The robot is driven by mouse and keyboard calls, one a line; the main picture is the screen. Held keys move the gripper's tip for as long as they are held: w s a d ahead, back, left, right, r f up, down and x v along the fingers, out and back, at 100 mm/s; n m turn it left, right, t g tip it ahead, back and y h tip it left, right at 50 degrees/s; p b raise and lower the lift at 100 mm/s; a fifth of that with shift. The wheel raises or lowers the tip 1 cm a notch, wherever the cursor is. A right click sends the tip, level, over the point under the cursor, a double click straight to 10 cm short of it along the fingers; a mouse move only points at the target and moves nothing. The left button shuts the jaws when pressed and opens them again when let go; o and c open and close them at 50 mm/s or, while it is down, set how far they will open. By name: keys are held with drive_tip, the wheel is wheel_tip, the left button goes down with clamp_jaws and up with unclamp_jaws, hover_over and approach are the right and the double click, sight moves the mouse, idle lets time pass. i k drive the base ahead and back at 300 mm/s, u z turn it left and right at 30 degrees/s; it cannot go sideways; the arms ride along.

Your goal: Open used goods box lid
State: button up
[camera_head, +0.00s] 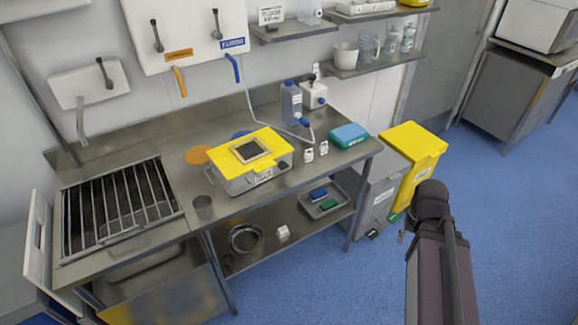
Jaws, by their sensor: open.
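A grey box with a yellow lid (274,138) stands on the steel worktable; I take it to be the used goods box. The lid is on, with a framed rectangular window in its top. A white label (264,176) on the box's front is too small to read surely. A dark clip shows at its right end and a handle at its left. My dark arm rises at the lower right, well apart from the box. My gripper cannot be made out.
A yellow-lidded bin (410,141) and a grey bin (373,199) stand right of the table (310,184). A teal pack (348,135) lies at right. Blue floor (510,230) is open at right.

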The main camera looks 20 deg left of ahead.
sight(258, 151)
drive_tip(key=z, duration=0.65)
drive_tip(key=k, duration=0.25)
drive_tip(key=u, duration=3.2)
drive_tip(key=i, duration=0.1)
drive_tip(key=z, duration=1.55)
